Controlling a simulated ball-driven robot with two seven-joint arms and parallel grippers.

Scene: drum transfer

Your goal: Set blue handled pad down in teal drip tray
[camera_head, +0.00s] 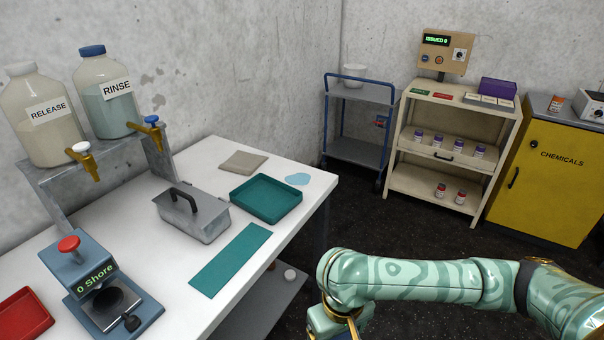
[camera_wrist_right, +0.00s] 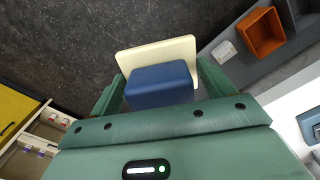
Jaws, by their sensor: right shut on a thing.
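The handled pad, a blue block (camera_wrist_right: 160,86) on a cream plate (camera_wrist_right: 158,53), is between the green fingers of my right gripper (camera_wrist_right: 158,82) in the right wrist view. The gripper is shut on the blue part, and dark floor shows behind the pad. In the head view my right arm comes in from the right and its hand (camera_head: 338,318) is at the bottom edge; the pad is hidden there. The teal drip tray (camera_head: 265,214) lies empty on the white table, up and left of that hand. My left gripper is not in view.
A teal mat (camera_head: 230,260) lies in front of the tray. A grey handled box (camera_head: 200,220) stands left of it, a beige pad (camera_head: 243,161) behind, a light-blue puddle (camera_head: 297,179) right. The wrist view shows an orange bin (camera_wrist_right: 262,32) on a grey shelf.

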